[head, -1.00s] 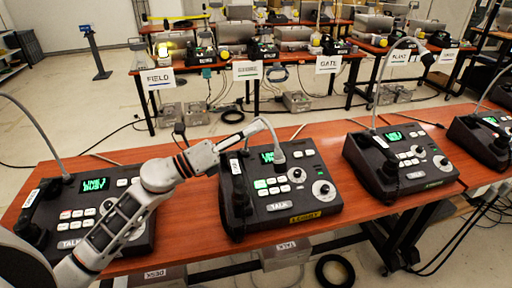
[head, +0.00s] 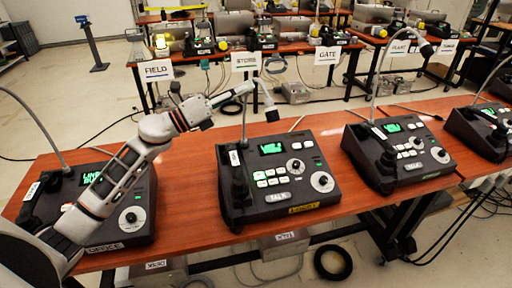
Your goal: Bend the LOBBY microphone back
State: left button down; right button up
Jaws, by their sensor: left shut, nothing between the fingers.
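The LOBBY console (head: 330,166) is the dark paging phone in the middle of the wooden table, with a yellow label (head: 303,208) on its front edge and a lit green screen. Its grey gooseneck rises from the back left, and its dark microphone head (head: 272,114) hangs above and behind the console's back edge. My left gripper (head: 250,87) is shut and empty, at the upper bend of the gooseneck. It looks to be touching the neck, but I cannot tell for sure. My right gripper is not in view.
Similar consoles stand to the left (head: 140,195) and right (head: 410,165), each with its own gooseneck. My left arm crosses above the left console. A second table behind holds more phones with white signs, such as STORE (head: 245,62). Cables lie on the floor.

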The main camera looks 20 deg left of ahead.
pick_arm(q)
jog(key=v, duration=1.2)
dwell(0.6)
